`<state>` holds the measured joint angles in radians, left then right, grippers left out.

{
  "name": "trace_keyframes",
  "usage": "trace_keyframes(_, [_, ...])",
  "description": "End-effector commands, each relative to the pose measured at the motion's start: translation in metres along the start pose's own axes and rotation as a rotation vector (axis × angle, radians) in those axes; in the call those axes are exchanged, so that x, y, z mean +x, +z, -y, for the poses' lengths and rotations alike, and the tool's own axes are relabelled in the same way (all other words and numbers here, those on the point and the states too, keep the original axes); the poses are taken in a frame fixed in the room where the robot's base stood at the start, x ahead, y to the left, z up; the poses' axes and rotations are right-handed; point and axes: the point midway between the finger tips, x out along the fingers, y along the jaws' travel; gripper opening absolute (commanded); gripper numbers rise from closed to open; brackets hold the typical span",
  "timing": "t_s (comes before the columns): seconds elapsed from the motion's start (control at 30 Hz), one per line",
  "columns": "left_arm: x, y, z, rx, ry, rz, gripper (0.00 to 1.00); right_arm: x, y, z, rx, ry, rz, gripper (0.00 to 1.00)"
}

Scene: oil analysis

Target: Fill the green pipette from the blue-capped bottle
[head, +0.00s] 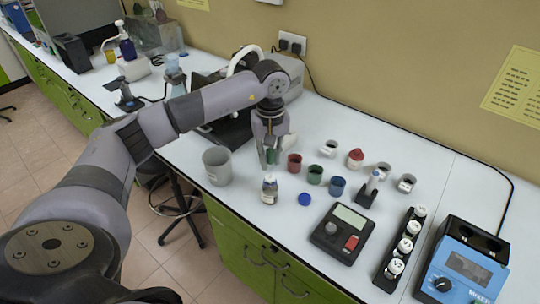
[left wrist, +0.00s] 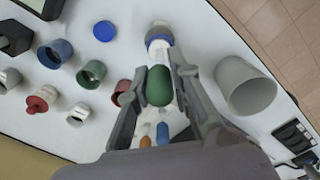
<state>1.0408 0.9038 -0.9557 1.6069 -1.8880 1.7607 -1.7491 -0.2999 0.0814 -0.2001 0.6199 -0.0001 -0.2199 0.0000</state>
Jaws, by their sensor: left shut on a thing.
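My left gripper (head: 270,158) is shut on the green pipette (left wrist: 159,86), whose rounded green bulb shows between the fingers in the left wrist view. In the head view the pipette is mostly hidden by the fingers. The small bottle (head: 269,190) stands upright and uncapped on the bench, just below and in front of the gripper. It also shows beyond the fingertips in the left wrist view (left wrist: 158,38). I cannot tell whether the pipette tip is inside the bottle. The blue cap (head: 305,199) lies on the bench to the bottle's right. My right gripper is out of view.
A grey beaker (head: 216,166) stands left of the bottle. Red (head: 294,163), green (head: 314,175) and blue (head: 337,186) cups stand to its right. A black scale (head: 342,234), a vial rack (head: 400,250) and a blue mixer (head: 463,262) are farther right.

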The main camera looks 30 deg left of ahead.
Motion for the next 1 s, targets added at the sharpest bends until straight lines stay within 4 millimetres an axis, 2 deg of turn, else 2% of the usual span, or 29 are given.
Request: trace_keyframes(1.0, [0.032, 0.000, 0.000, -0.001, 0.000, 0.000, 0.00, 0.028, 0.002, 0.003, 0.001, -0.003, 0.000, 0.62])
